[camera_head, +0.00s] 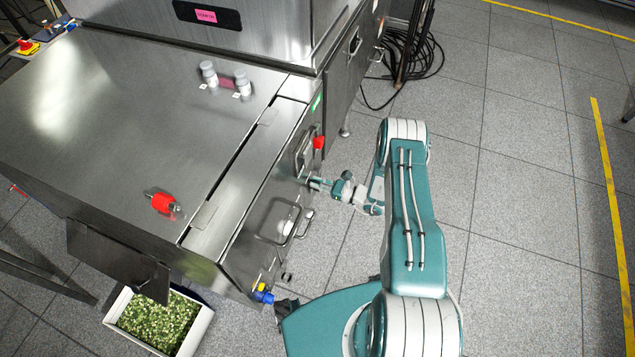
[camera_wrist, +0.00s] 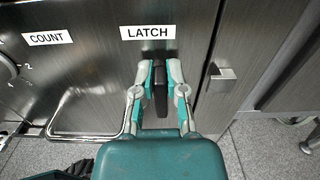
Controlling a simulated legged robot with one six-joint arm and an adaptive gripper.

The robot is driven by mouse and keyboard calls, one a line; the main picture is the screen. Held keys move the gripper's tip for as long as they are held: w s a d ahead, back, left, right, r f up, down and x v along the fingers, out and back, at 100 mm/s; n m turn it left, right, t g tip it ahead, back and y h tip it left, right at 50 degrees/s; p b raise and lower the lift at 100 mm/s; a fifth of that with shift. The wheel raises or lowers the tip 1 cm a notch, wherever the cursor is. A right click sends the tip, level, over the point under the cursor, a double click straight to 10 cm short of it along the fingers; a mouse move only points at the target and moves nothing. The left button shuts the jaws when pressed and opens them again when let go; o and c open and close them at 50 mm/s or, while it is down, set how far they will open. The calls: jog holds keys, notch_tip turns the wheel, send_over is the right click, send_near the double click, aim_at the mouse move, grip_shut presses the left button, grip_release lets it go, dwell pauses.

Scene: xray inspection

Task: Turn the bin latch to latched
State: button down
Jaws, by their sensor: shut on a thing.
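The bin latch (camera_wrist: 161,94) is a dark, narrow lever on the metal front panel, under a white LATCH label (camera_wrist: 147,32) in the wrist view. It points roughly up and down in that view. My gripper (camera_wrist: 160,70) has its two teal-and-grey fingers on either side of the lever and is shut on it. In the head view, my gripper (camera_head: 318,184) is against the side of the steel machine (camera_head: 120,110), and the latch itself cannot be made out there.
A COUNT dial (camera_wrist: 7,70) and a bent metal handle (camera_wrist: 85,134) lie left of the latch. A square metal knob (camera_wrist: 221,76) is close on the right. A white crate of green pieces (camera_head: 197,335) stands on the floor.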

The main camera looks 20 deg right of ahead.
aim_at(307, 189)
jog(key=shift+f, duration=0.2)
jog(key=n, duration=0.4)
jog(key=shift+s+a+f, duration=0.1)
jog(key=shift+s+a, duration=0.1)
jog(key=shift+s, duration=0.15)
jog(key=n, duration=0.4)
jog(key=shift+s+a+f+n, duration=0.2)
jog(key=shift+s+f+n, duration=0.05)
jog(key=shift+s+n, duration=0.05)
jog(key=n, duration=0.4)
jog(key=shift+s+a+f+n, duration=0.1)
jog(key=shift+s+f+n, duration=0.05)
jog(key=shift+f+n, duration=0.15)
jog(key=n, duration=0.4)
jog(key=shift+f, duration=0.35)
jog(key=shift+n, duration=0.3)
jog(key=c, duration=0.7)
grip_release()
